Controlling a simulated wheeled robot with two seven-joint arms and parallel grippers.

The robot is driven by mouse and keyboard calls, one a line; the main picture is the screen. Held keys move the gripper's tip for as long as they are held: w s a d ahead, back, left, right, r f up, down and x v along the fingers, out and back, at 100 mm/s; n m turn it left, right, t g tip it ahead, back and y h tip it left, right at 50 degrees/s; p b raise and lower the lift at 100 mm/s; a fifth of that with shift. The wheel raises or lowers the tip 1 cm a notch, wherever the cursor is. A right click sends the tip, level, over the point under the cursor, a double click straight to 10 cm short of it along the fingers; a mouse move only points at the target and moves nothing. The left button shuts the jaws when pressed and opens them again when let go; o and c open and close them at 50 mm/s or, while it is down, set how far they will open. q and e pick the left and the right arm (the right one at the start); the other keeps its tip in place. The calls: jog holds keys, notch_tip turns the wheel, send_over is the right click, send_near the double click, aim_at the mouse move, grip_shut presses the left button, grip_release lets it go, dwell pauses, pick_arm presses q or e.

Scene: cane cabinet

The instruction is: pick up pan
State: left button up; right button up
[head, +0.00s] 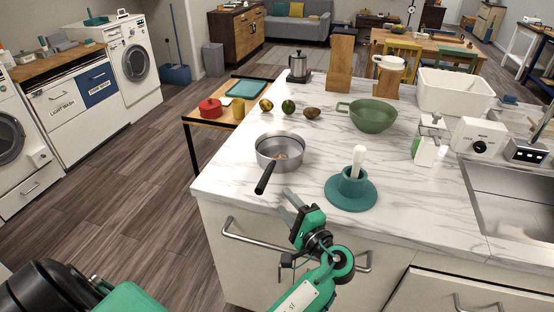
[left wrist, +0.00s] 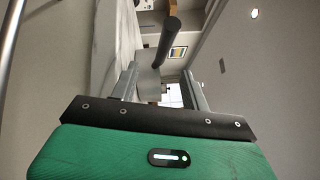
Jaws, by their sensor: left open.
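The pan (head: 268,151) is a round steel pan on the white marble counter near its front left edge. My left gripper (head: 287,203) is open and empty, just in front of the counter edge, a little below and right of the handle tip. In the left wrist view the handle (left wrist: 168,40) shows ahead of the open fingers (left wrist: 162,88), apart from them. My right gripper is not in view.
A teal holder (head: 351,197) with a white-handled tool stands right of the pan. A green colander (head: 373,116), fruit (head: 289,106) and a kettle (head: 299,66) are farther back. The sink (head: 510,205) is at right. A drawer handle (head: 250,238) lies below the counter edge.

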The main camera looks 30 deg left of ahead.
aim_at(265, 172)
pick_arm(q)
jog(key=p+x, duration=0.1)
jog(key=x, duration=0.4)
jog(key=shift+w+a+r, duration=0.1)
jog(key=shift+a, duration=0.05)
jog(key=shift+w+a, duration=0.25)
jog(key=shift+a, duration=0.25)
jog(key=shift+w+a+r+p, duration=0.25)
jog(key=shift+a+p, duration=0.1)
jog(key=shift+p, duration=0.2)
jog(key=p+x, duration=0.1)
jog(key=x, duration=0.2)
jog(key=shift+w+a+r+p, duration=0.2)
jog(key=shift+w+p, duration=0.05)
jog(key=shift+p, duration=0.15)
jog(key=shift+w+a+f, duration=0.15)
jog(key=shift+w+a, duration=0.05)
jog(key=shift+a, duration=0.2)
grip_shut()
